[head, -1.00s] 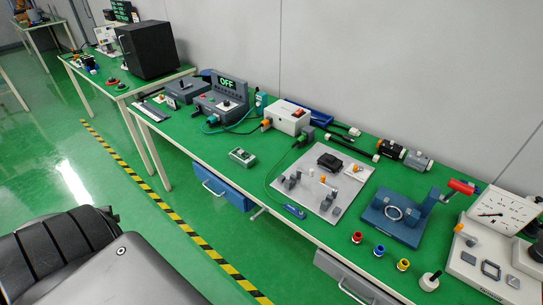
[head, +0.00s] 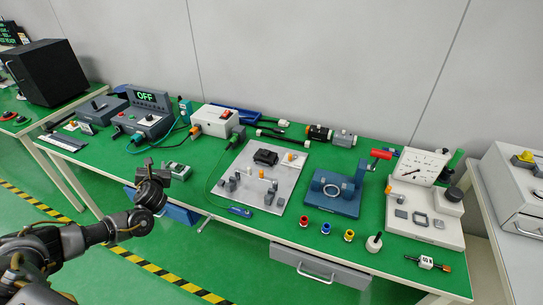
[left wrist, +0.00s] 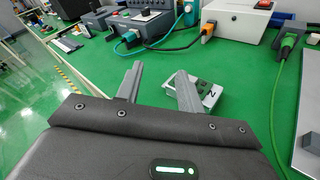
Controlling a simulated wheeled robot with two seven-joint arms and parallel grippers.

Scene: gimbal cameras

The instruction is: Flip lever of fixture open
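A light grey fixture plate (head: 272,201) lies on the green bench top in the head view. It carries a black block (head: 265,157), several grey clamp parts and orange-tipped pieces; whether a lever there is open is too small to tell. To its right stands a blue fixture (head: 333,207) with a ring and a raised arm with a red handle (head: 380,154). My left gripper (head: 158,164) is at the bench's front edge, well left of both. Its two fingers (left wrist: 160,72) are apart and empty in the left wrist view. My right gripper is not in view.
A small grey-green box (head: 177,170) is just beyond my left gripper. A white box with a red switch (head: 215,120) and a unit reading OFF (head: 146,98) stand behind. Red, blue and yellow pieces (head: 325,229) line the front. A gauge stand (head: 424,205) is at right.

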